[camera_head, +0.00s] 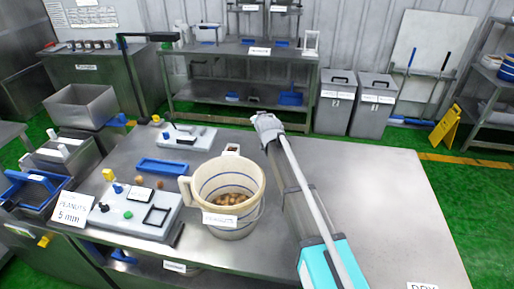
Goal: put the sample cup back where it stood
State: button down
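A small white cup (232,149) with dark brown contents shows just behind the large jug, its lower part hidden; I take it to be the sample cup. The large cream jug (205,184) has blue stripes, a handle on its left, a label and brown nuts inside. It stands on the steel table (385,205). My arm reaches in from the lower right, and my gripper (262,122) is to the right of and beyond the small cup, seemingly apart from it. Its fingers are too small and too turned away to show whether they are open or hold anything.
A blue tray (162,166) lies left of the jug. A grey board (138,212) with small coloured parts and a "PEANUTS 5 mm" sign (72,209) are at the left. Another grey board (185,137) lies behind.

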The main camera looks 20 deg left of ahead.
notch_tip(320, 180, down, 10)
jog(key=b, duration=0.8)
jog(key=shift+b, duration=0.4)
jog(key=shift+f, duration=0.15)
notch_tip(320, 180, down, 6)
jog(key=b, duration=0.6)
jog(key=shift+a+f+b, duration=0.1)
jog(key=shift+f+b, duration=0.15)
jog(key=shift+b, duration=0.1)
jog(key=shift+f+b, duration=0.35)
